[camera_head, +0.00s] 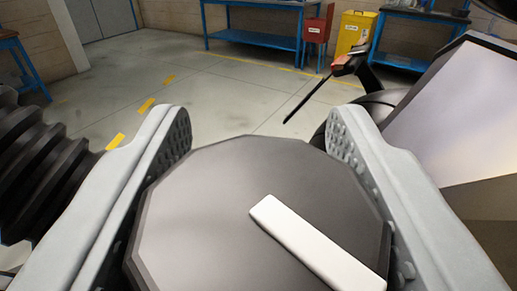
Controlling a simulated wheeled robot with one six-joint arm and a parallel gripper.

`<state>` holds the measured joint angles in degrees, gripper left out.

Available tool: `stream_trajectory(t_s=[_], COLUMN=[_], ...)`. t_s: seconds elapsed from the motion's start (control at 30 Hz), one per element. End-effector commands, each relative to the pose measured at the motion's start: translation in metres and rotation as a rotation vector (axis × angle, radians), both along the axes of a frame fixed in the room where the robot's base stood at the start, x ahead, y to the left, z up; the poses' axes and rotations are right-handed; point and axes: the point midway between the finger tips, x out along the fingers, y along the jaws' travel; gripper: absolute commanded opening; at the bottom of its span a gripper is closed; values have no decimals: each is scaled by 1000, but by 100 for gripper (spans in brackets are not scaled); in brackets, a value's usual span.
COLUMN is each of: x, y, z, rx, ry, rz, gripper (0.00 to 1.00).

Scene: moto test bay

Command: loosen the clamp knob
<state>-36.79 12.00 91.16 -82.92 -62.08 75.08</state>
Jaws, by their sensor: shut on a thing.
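The clamp knob (212,207) is a large dark grey, many-sided disc filling the lower middle of the view. A white raised bar (318,243) lies across its face, slanting from the middle down to the lower right. My gripper (262,140) has one pale grey finger on each side of the knob, with the dimpled pads facing its edges. The fingers are shut on the knob. The knob's underside and what it is mounted on are hidden.
Black ribbed bellows (45,165) stand close on the left. A pale silver panel (460,110) and dark motorcycle-like parts (375,105) are close on the right. Blue workbenches (255,38), a red bin (316,35) and a yellow cabinet (354,32) stand far back across open floor.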

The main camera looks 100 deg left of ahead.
Motion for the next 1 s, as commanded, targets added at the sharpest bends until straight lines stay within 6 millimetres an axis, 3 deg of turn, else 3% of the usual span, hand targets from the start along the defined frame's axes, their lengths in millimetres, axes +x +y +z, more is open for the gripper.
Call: stream_trajectory(t_s=[0.17,0.2,0.3,0.67,1.0], x=[0,0,0,1,10], y=[0,0,0,-5,-61], z=[0,0,0,1,1], rx=[0,0,0,1,1], ry=[0,0,0,0,0], rz=[-1,-1,-1,-2,-5], gripper=[24,55,68,68,68])
